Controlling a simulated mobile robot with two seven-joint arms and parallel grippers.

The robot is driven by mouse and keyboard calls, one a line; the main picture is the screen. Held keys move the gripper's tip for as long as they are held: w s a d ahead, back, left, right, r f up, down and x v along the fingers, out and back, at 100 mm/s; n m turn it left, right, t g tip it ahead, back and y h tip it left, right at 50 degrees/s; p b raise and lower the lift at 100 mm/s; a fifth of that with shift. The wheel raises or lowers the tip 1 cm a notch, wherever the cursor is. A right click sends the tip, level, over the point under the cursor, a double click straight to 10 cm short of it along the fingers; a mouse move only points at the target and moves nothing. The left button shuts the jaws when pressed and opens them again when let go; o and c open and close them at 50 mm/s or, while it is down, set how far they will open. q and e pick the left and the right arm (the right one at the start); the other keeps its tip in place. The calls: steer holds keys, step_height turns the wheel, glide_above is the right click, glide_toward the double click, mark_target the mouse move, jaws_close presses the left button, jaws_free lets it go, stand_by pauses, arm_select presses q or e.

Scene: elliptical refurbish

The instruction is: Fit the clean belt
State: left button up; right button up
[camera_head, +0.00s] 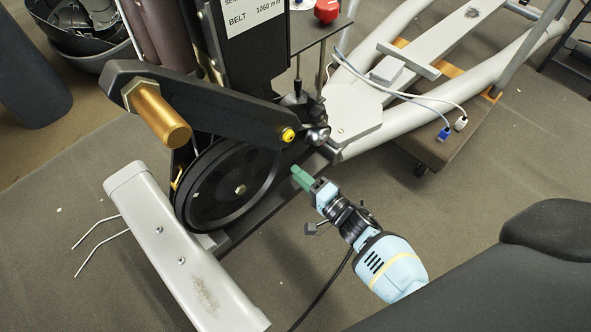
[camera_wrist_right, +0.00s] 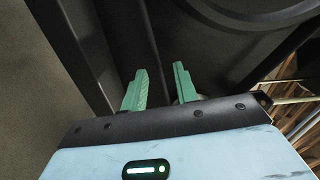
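The elliptical's black flywheel or pulley wheel (camera_head: 215,205) stands behind a dark crank arm (camera_head: 215,103) with a gold spindle (camera_head: 160,115). I cannot make out a separate belt in either view. My right gripper (camera_head: 301,178) points its green fingertips at the dark frame just right of the wheel. In the right wrist view, the fingers of my right gripper (camera_wrist_right: 159,82) are apart with nothing between them, facing dark panels and a curved dark rim (camera_wrist_right: 245,30). My left gripper is not in view.
A label (camera_head: 253,12) reading "BELT 1060 mm" is on the dark upright. A grey foot beam (camera_head: 185,250) lies at the front left. Grey rails (camera_head: 480,70) and loose cables (camera_head: 440,125) are at the back right. A red knob (camera_head: 326,10) sits at the top.

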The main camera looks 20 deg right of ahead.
steer(key=shift+p+v, duration=0.85)
steer(key=shift+v, duration=1.8)
steer(key=shift+r, duration=0.15)
